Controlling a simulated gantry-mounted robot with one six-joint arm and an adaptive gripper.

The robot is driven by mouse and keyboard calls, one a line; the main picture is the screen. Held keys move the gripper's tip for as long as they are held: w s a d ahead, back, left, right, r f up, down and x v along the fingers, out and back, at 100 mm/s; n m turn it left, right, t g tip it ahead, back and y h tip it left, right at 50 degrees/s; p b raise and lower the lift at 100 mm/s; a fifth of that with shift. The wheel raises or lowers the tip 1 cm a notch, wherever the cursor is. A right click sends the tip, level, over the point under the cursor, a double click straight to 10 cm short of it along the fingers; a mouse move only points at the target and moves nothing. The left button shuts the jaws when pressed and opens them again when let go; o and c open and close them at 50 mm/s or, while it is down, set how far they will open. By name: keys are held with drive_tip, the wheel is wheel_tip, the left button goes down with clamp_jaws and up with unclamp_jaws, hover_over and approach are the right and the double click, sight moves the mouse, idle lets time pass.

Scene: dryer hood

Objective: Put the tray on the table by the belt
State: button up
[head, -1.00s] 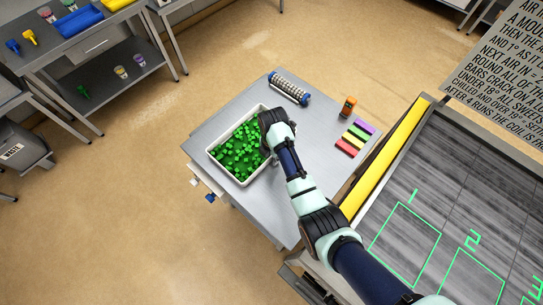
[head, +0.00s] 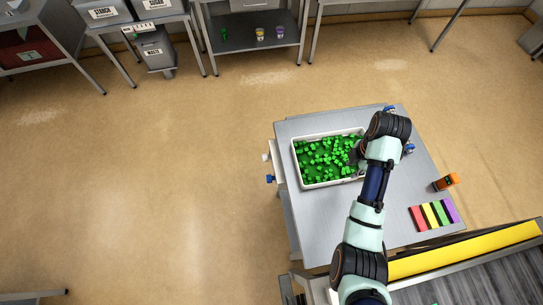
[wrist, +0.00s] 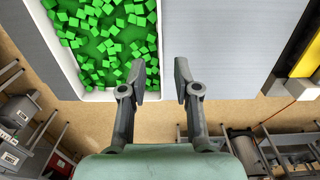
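The white tray (head: 297,168), full of small green cubes, sits on the grey table (head: 320,225) beside the belt (head: 505,278). My gripper (head: 358,155) is at the tray's right side, with the arm hiding part of that side. In the wrist view my gripper's fingers (wrist: 160,82) are apart, with the tray's right wall (wrist: 159,45) showing between them. The left finger overlaps the cubes and the right finger is over the bare table. I cannot tell whether either finger touches the wall.
Colored blocks (head: 433,215) and an orange device (head: 445,182) lie on the table's right. A roller (head: 409,149) is mostly hidden behind my arm. The belt's yellow edge (head: 465,250) borders the table. Open floor (head: 150,190) lies left; shelves and bins (head: 155,48) stand behind.

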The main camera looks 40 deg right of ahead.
drive_tip(key=w+a+r+m+t+h, duration=0.1)
drive_tip(key=w+a+r+m+t, duration=0.5)
drive_tip(key=a, duration=0.6)
drive_tip(key=w+a+r+m+t+h, duration=0.1)
drive_tip(key=w+a+r+h, duration=0.15)
drive_tip(key=w+a, duration=0.75)
drive_tip(key=s+a+r+m+t+y, duration=0.1)
drive_tip(key=s+a+r+m+t, duration=0.1)
drive_tip(key=a+r, duration=0.3)
drive_tip(key=s+a+r+m+t+y, duration=0.2)
drive_tip(key=a+r, duration=0.4)
drive_tip(key=a, duration=0.6)
drive_tip(key=shift+a+r+m+t, duration=0.15)
drive_tip(key=shift+a+m+t, duration=0.2)
drive_tip(key=shift+m+t, duration=0.55)
drive_tip(key=shift+d+y, duration=0.1)
drive_tip(key=shift+y, duration=0.15)
